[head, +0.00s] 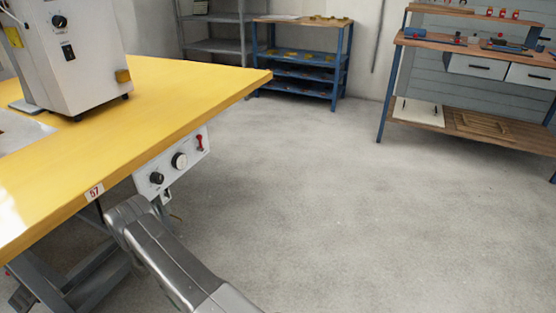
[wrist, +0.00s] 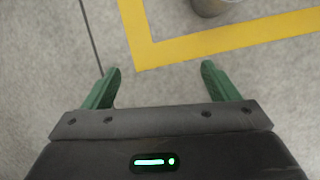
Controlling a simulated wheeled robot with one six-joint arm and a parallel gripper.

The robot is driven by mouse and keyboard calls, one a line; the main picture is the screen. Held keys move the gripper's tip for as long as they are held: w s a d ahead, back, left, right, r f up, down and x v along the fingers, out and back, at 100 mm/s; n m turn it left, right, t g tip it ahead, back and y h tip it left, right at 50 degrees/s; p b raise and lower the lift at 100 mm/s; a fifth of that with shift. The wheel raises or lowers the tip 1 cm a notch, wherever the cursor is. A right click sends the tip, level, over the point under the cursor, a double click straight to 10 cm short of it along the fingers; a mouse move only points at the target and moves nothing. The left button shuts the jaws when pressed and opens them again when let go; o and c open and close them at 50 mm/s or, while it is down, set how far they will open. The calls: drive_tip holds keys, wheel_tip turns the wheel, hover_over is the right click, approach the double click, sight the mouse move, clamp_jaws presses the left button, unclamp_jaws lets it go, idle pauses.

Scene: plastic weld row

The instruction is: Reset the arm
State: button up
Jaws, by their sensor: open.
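My gripper (wrist: 160,84) shows in the wrist view with its two green fingers spread wide apart. Nothing is between the fingers. Below them lies bare grey floor with a yellow painted line. In the head view my grey arm (head: 178,262) rises from the bottom edge, close to the front of the yellow table. The gripper itself does not show clearly in the head view.
A yellow table (head: 190,82) with a white machine (head: 75,60) and a control box (head: 172,165) fills the left. A blue shelf rack (head: 303,72) and a workbench (head: 470,122) stand behind. The floor (head: 340,210) is clear. A metal cylinder (wrist: 212,6) stands near the yellow line.

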drive_tip(key=w+a+n+t+y+b, duration=0.1)
drive_tip(key=w+a+n+t, duration=0.2)
drive_tip(key=w+n, duration=0.5)
drive_tip(key=w+a+n+t+y+b, duration=0.1)
drive_tip(key=w+a+n+t, duration=0.2)
drive_tip(key=w+n, duration=0.6)
drive_tip(key=shift+a+r+n+t, duration=0.3)
drive_tip(key=shift+a+r+n, duration=0.1)
drive_tip(key=shift+a+n, duration=0.95)
drive_tip(key=shift+d, duration=0.2)
drive_tip(key=shift+d, duration=0.15)
